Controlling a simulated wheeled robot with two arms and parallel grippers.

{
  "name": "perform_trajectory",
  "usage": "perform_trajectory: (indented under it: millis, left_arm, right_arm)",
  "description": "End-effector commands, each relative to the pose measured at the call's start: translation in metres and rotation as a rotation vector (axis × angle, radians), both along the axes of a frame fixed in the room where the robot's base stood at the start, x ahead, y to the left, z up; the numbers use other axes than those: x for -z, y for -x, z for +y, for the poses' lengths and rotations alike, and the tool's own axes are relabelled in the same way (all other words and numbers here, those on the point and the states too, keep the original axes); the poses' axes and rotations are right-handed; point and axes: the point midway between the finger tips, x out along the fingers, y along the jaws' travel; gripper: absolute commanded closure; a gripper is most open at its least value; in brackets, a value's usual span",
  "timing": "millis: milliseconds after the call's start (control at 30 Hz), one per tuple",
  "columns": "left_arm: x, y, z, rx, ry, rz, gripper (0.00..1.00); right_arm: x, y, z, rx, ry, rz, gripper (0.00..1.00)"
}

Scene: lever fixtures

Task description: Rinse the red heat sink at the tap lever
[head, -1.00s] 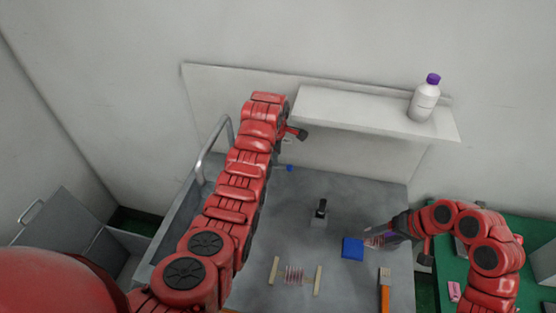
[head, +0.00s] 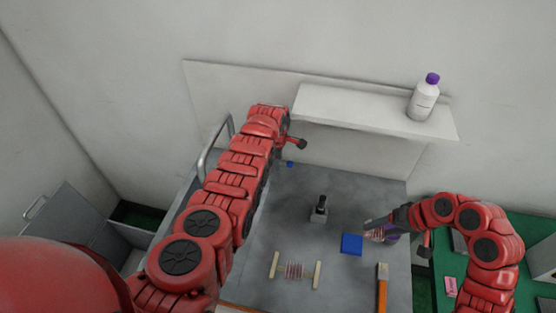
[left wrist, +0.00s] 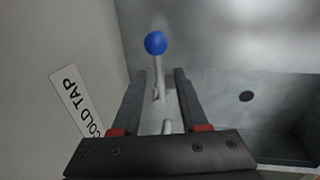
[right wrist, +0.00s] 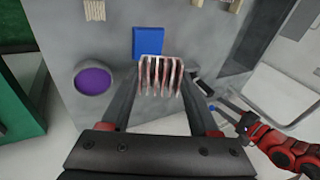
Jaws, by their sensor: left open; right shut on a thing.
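The red heat sink (right wrist: 160,75), with thin reddish fins, is between the fingers of my right gripper (right wrist: 158,82), which is shut on it. In the head view the held heat sink (head: 374,236) is partly hidden, above the grey worktop beside a blue block. The tap lever's blue ball (left wrist: 155,43) tops a pale rod in the left wrist view, by a "COLD TAP" label (left wrist: 76,102). My left gripper (left wrist: 160,76) is open, with the rod showing between its fingers and the ball beyond the tips. In the head view the ball (head: 290,164) shows beside my left arm.
A blue block (head: 351,244), a dark upright fixture (head: 320,207), another finned piece (head: 293,271) between pale strips and an orange-handled tool (head: 382,290) are on the worktop. A purple round thing (right wrist: 93,80) is near my right gripper. A white bottle (head: 423,98) stands on the shelf.

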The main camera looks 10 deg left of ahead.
Motion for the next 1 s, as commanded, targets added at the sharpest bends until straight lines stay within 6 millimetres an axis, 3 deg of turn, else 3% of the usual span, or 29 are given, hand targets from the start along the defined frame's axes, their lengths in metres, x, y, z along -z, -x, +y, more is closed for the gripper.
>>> perform_trajectory:
  millis: [100,333,1000]
  left_arm:
    - [0.0000,0.0000,0.0000,0.000,0.000,0.000,0.60]
    - [0.0000,-0.0001,-0.0001,0.000,0.000,0.000,1.00]
    - [-0.0005,-0.0003,-0.0002,0.000,0.000,-0.001,1.00]
  right_arm:
    - [-0.0001,-0.0001,0.0001,0.000,0.000,0.000,0.94]
    - [0.0000,0.0000,0.0001,0.000,0.000,0.000,0.94]
    - [-0.0001,-0.0001,0.0000,0.000,0.000,0.000,0.94]
